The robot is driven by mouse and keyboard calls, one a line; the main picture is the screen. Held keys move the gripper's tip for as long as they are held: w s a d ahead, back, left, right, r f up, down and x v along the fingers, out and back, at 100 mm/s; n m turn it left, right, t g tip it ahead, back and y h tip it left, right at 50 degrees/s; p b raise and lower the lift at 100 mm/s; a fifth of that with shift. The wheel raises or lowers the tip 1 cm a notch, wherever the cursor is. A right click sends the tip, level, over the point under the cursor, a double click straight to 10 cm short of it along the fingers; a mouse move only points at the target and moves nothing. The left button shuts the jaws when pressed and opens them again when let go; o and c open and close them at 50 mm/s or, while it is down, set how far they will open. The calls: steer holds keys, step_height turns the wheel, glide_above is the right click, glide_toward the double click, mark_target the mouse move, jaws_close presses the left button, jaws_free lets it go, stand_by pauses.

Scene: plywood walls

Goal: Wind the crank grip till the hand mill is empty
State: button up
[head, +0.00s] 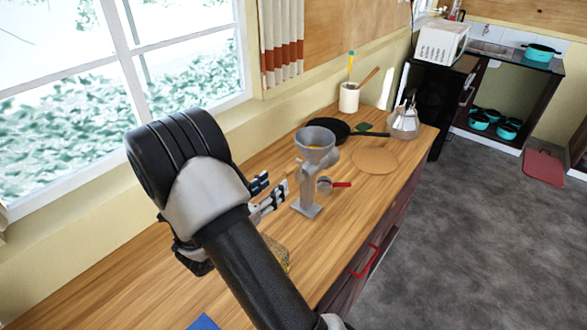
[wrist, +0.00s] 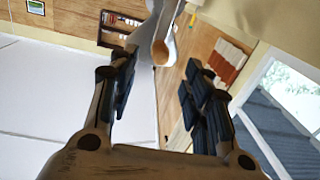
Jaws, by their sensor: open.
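The grey hand mill (head: 308,182) stands upright on the wooden counter, with a wide hopper (head: 315,134) on top. In the wrist view a grey metal part of the mill (wrist: 158,22) comes down from the top edge. A tan, rounded piece that looks like the crank grip (wrist: 160,52) shows at its end. It lies in the gap between my open fingers (wrist: 160,78), and contact is not visible. In the head view I cannot make out the grip.
A small cup with a red handle (head: 341,184) is beside the mill's right side. Behind stand a black pan (head: 327,130), a round board (head: 375,160), a utensil pot (head: 349,98) and a glass vessel (head: 403,122). A yellow object (head: 283,260) is partly behind my arm.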

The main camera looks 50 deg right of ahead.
mark_target(284, 175)
steer(key=shift+d, duration=0.15)
steer(key=shift+w+d+b, duration=0.15)
steer(key=shift+w+d, duration=0.05)
steer(key=shift+d, duration=1.25)
steer(key=shift+w+d+b, duration=0.1)
steer(key=shift+w+d, duration=0.15)
steer(key=shift+d, duration=1.15)
steer(key=shift+w+d+b, duration=0.15)
steer(key=shift+w+d, duration=0.05)
steer(key=shift+d, duration=1.25)
steer(key=shift+c, duration=0.3)
jaws_close()
